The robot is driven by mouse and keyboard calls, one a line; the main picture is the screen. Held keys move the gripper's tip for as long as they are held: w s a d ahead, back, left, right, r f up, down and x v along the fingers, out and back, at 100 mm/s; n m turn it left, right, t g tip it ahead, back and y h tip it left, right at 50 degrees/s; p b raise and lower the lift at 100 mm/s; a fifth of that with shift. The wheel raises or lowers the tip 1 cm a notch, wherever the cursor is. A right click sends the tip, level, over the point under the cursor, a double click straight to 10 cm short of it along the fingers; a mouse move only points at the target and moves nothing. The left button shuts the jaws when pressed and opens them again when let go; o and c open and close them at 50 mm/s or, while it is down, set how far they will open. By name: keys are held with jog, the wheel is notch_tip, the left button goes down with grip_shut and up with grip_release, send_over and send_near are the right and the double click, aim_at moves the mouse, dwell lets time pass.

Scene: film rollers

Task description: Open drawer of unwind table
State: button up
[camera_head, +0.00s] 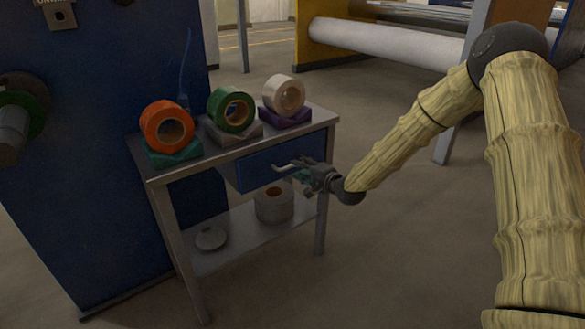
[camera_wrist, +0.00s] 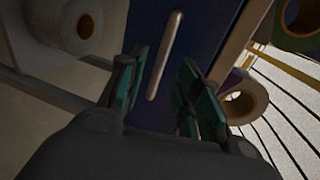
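The unwind table (camera_head: 160,177) is a grey metal stand with a lower shelf. Its blue drawer (camera_head: 258,171) sits under the top and looks closed. In the wrist view the drawer front (camera_wrist: 194,50) carries a pale bar handle (camera_wrist: 165,55). My gripper (camera_head: 284,170) is in front of the drawer. In the wrist view my gripper (camera_wrist: 155,95) is open, its two green-padded fingers on either side of the handle's near end. I cannot tell whether either finger touches it. The handle is hard to make out in the head view behind my gripper.
Orange (camera_head: 167,126), green (camera_head: 231,110) and white (camera_head: 284,95) tape rolls stand on coloured holders on the tabletop. A large roll (camera_head: 274,204) and a flat disc (camera_head: 211,239) are on the lower shelf. A blue machine panel (camera_head: 100,130) stands at left. Floor in front is clear.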

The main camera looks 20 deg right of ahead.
jog(key=shift+x, duration=2.5)
grip_shut()
